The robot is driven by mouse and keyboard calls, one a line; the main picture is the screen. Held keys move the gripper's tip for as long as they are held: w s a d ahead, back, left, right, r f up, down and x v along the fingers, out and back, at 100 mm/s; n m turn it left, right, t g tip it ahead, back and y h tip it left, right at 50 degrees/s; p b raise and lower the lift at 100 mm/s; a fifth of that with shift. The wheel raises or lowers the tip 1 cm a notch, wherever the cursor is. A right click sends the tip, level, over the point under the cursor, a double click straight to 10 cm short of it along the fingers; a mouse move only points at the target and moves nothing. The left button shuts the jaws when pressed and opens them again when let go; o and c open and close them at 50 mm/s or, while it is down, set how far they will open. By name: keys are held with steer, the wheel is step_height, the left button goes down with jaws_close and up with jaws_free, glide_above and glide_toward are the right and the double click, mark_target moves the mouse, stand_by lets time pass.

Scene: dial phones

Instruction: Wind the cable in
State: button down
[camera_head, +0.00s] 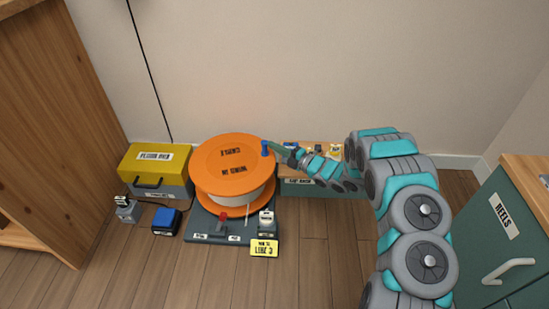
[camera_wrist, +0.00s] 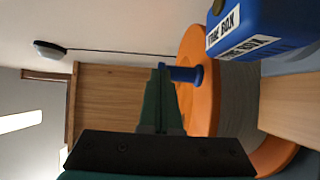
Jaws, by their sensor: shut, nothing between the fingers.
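An orange cable reel (camera_head: 232,165) stands on a dark grey base (camera_head: 200,225), with pale windings between its two flanges. A blue crank knob (camera_head: 265,149) stands up near the right edge of its top flange. In the wrist view the knob (camera_wrist: 184,73) lies just right of my fingertips. My gripper (camera_head: 272,147) is shut and empty, right beside the knob; I cannot tell if they touch. In the wrist view my gripper (camera_wrist: 160,72) shows its dark green fingers together. A red lever (camera_head: 222,217) and a small white-topped device (camera_head: 266,218) are at the base's front.
A yellow toolbox (camera_head: 143,164), a blue box (camera_head: 166,221) and a small grey box (camera_head: 127,210) stand left of the reel. A low bench (camera_head: 310,187) is behind my arm. A green cabinet (camera_head: 500,230) is at right.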

steer(key=shift+w+a+b, duration=0.25)
steer(key=shift+w+b, duration=0.25)
steer(key=shift+w, duration=0.55)
steer(key=shift+w+a+b, duration=0.2)
steer(key=shift+w+b, duration=0.3)
steer(key=shift+w, duration=0.5)
steer(key=shift+s, duration=0.1)
